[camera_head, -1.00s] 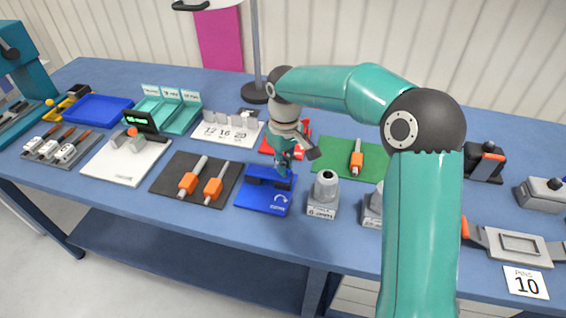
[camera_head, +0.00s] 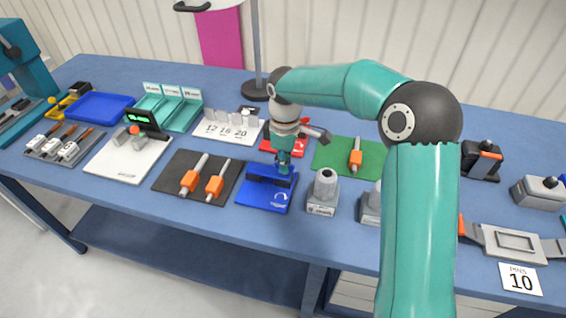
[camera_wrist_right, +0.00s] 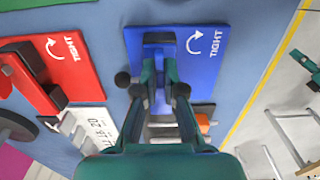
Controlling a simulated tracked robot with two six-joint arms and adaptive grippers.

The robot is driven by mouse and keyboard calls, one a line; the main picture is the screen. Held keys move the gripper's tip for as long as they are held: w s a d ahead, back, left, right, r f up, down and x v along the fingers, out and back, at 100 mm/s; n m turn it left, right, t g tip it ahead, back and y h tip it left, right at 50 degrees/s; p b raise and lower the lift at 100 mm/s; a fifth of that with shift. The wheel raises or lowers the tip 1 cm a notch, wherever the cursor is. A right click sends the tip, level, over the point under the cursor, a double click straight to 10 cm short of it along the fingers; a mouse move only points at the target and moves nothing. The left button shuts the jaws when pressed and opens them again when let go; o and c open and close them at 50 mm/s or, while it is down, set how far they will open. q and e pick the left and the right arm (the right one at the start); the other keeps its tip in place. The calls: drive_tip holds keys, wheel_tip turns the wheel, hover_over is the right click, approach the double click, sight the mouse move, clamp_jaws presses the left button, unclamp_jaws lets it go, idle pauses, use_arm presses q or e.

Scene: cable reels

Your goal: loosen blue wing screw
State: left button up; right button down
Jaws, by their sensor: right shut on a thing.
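The blue plate (camera_head: 255,198) lies on the bench with a dark block (camera_head: 268,181) on it. My right gripper (camera_head: 284,165) points down at the back of this block. In the right wrist view the blue plate (camera_wrist_right: 208,75) carries the word TIGHT and a white curved arrow. There my right gripper (camera_wrist_right: 160,80) is closed in at the dark block (camera_wrist_right: 158,38), shut on the blue wing screw. The screw itself is mostly hidden between the fingers. My left gripper is not in view.
A red plate (camera_wrist_right: 72,62) with a similar TIGHT arrow lies beside the blue one. A dark mat (camera_head: 168,178) with two orange-handled tools is to the left. A grey post block (camera_head: 324,192) stands close right. A green mat (camera_head: 330,158) lies behind it.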

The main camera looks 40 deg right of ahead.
idle(0.3)
drive_tip(key=c, duration=1.3)
unclamp_jaws()
wheel_tip(320, 180, up, 12)
drive_tip(key=shift+f, duration=0.1)
